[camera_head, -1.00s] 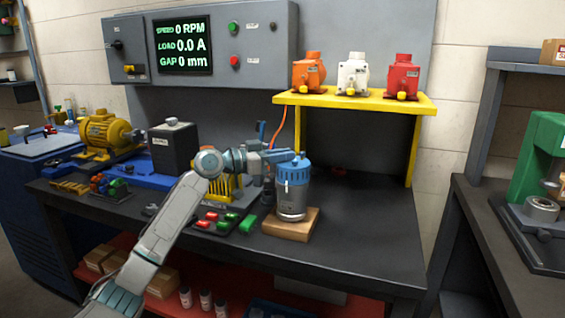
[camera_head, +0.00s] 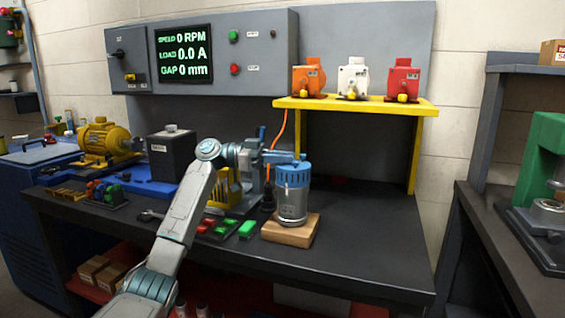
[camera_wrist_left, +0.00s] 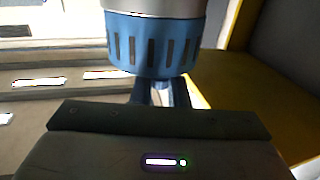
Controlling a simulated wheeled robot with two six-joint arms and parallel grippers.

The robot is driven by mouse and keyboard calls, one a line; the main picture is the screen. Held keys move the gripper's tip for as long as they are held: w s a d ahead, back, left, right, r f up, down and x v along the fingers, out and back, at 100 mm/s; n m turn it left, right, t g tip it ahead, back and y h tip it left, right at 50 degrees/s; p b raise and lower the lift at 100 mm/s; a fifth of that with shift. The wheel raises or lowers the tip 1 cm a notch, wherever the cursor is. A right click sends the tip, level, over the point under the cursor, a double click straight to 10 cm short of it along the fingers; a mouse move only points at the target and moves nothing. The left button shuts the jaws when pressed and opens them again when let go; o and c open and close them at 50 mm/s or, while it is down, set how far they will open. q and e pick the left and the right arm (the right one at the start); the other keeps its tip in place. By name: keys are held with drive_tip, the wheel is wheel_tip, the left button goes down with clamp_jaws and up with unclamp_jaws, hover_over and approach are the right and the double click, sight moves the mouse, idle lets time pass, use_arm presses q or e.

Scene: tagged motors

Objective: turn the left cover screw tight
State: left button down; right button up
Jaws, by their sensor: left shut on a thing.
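The motor (camera_head: 292,203) has a silver body and a blue slotted cover (camera_head: 293,175). It stands upright on a wooden block (camera_head: 290,232) on the bench. My left gripper (camera_head: 300,159) reaches in from the left at the top of the cover. In the left wrist view, the blue cover (camera_wrist_left: 152,45) fills the top middle, and the fingers of my left gripper (camera_wrist_left: 160,93) meet close at its edge. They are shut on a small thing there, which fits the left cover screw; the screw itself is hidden. My right gripper is not in view.
A yellow shelf (camera_head: 357,105) with orange, white and red motors stands behind, to the right. A dark box (camera_head: 171,158) and a yellow motor (camera_head: 103,141) are at left. Red and green parts (camera_head: 222,228) lie left of the block. The bench's right part is clear.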

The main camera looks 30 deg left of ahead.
use_arm(q)
drive_tip(key=shift+r+m+g+h, duration=0.15)
drive_tip(key=shift+m+g+h, duration=0.55)
drive_tip(key=shift+m+g, duration=0.65)
drive_tip(key=shift+g, duration=0.35)
drive_tip(key=c, duration=1.5)
unclamp_jaws()
drive_tip(key=shift+o, duration=0.2)
drive_tip(key=v, duration=1)
drive_tip(key=shift+a+b, duration=0.3)
drive_tip(key=shift+a, duration=0.1)
drive_tip(key=shift+o, duration=0.4)
